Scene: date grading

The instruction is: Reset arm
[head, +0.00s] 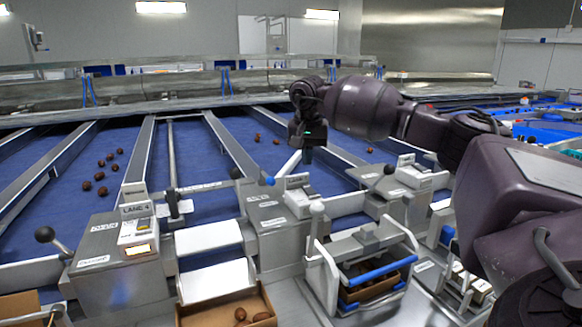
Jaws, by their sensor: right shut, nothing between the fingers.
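My right arm comes in from the right, and my right gripper (307,156) hangs pointing down above the lanes near the middle of the picture. It is shut and holds nothing. Its fingertips are small and dark at this distance. My left gripper is not in view.
Blue sorting lanes (75,205) with scattered brown dates (101,176) run away from me between metal rails. A control box marked Lane 4 (138,235) stands front left. A cardboard box (225,306) and a blue-handled crate (366,280) hold dates at the front.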

